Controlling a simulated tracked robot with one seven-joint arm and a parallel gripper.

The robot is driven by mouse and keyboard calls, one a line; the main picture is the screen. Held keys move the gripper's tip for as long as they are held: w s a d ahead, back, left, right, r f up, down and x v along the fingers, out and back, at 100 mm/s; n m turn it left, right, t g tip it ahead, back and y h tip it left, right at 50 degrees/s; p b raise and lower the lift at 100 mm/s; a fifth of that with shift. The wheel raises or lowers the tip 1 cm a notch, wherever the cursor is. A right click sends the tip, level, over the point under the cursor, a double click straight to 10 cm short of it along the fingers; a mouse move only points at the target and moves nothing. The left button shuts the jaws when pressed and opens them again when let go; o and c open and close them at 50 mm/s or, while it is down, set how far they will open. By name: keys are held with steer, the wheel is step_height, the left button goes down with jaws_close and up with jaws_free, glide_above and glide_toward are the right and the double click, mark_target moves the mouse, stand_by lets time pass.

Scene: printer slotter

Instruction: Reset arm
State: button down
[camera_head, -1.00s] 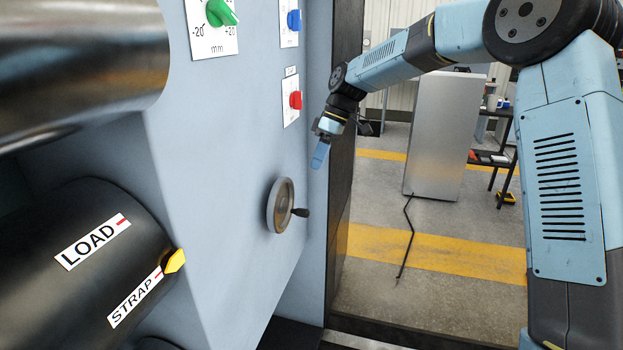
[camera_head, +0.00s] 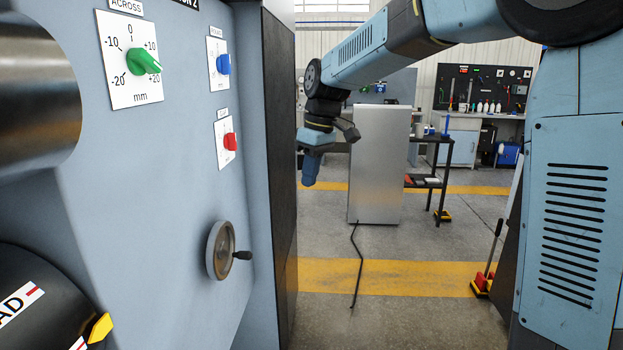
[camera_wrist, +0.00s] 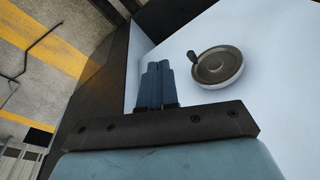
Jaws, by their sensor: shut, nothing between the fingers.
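My gripper (camera_head: 309,180) hangs from my arm in the middle of the head view, with blue fingers pointing down. It is shut and empty. It appears right of the machine's dark edge, clear of the panel. In the wrist view its fingers (camera_wrist: 156,72) lie side by side, with the panel and handwheel beyond them. The handwheel (camera_head: 221,250) has a dark knob and sits low on the machine panel (camera_head: 185,180); it also shows in the wrist view (camera_wrist: 217,66). My gripper is apart from it.
The panel carries a green dial (camera_head: 143,61), a blue knob (camera_head: 223,64) and a red knob (camera_head: 230,141). A grey cabinet (camera_head: 378,165) stands behind my gripper, with a dark cable (camera_head: 358,270) on the floor. Open floor lies right of the machine.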

steer(key=s+d+f+m+t+h, duration=0.1)
steer(key=s+d+m+t, duration=0.4)
steer(key=s+d+m, duration=0.6)
steer(key=s+d+h, duration=0.1)
steer(key=s+d, duration=1.2)
steer(key=s, duration=0.1)
steer(key=shift+s+f+m+t, duration=0.15)
steer(key=shift+f+m+t, duration=0.15)
steer(key=shift+m+t, duration=0.1)
steer(key=shift+a, duration=0.1)
